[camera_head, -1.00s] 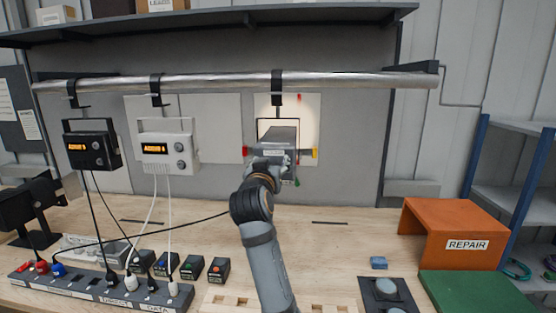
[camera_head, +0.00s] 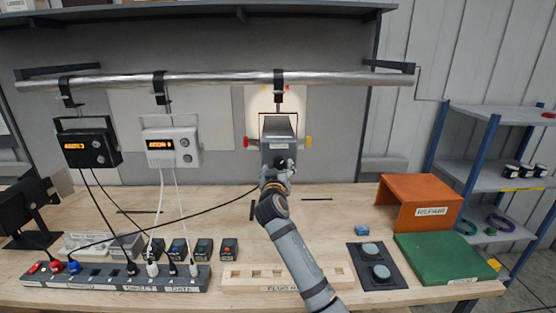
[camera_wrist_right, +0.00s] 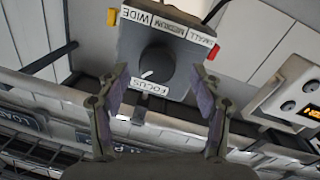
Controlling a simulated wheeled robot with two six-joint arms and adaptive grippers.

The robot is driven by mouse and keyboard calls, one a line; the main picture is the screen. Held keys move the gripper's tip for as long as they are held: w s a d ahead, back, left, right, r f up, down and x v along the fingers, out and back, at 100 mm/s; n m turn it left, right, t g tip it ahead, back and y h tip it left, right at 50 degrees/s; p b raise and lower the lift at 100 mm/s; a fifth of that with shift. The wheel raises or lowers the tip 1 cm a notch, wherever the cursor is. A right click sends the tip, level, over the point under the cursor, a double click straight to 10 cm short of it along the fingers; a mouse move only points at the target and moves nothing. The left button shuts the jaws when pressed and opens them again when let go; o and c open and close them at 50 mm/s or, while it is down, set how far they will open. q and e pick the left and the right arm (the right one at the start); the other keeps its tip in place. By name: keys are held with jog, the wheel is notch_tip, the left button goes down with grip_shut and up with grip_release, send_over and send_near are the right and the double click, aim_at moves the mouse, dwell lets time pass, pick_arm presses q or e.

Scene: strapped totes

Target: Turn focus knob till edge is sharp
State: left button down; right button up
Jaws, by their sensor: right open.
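The lamp unit (camera_head: 279,132) hangs from the pipe at the back, with a bright patch on the panel above it. In the right wrist view, its black focus knob (camera_wrist_right: 157,62) has a white pointer line and sits above a FOCUS label (camera_wrist_right: 150,87). A strip at its other end reads WIDE, MEDIUM and SMALL (camera_wrist_right: 170,24). My right gripper (camera_wrist_right: 160,82) is open, its two fingers apart, one to each side of the knob's near end. I cannot tell whether they touch it. In the head view my right gripper (camera_head: 280,168) is just below the lamp. My left gripper does not show.
Two hanging power boxes, one black (camera_head: 87,148) and one white (camera_head: 172,147), are on the left. A power strip (camera_head: 115,276), orange REPAIR stand (camera_head: 420,200), green mat (camera_head: 445,257) and black pad (camera_head: 376,266) are on the bench. A cable runs toward the lamp.

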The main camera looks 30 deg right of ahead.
jog(key=shift+w+d+r, duration=0.1)
jog(key=shift+w+d, duration=0.3)
jog(key=shift+w, duration=0.15)
jog(key=shift+w+d+f, duration=0.2)
jog(key=shift+w+d, duration=0.1)
jog(key=shift+d, duration=0.2)
jog(key=shift+a, duration=0.15)
jog(key=shift+c, duration=0.7)
jog(key=c, duration=1)
jog(key=m+b, duration=0.1)
jog(key=b, duration=0.1)
jog(key=m+b, duration=0.2)
jog(key=b, duration=0.1)
jog(key=shift+f, duration=0.25)
jog(key=shift+r+m+b, duration=0.25)
jog(key=shift+m+b, duration=0.15)
jog(key=shift+b, duration=0.1)
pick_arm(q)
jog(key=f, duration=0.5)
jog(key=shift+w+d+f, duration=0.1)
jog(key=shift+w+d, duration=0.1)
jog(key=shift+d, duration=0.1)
pick_arm(e)
jog(key=shift+r, duration=0.1)
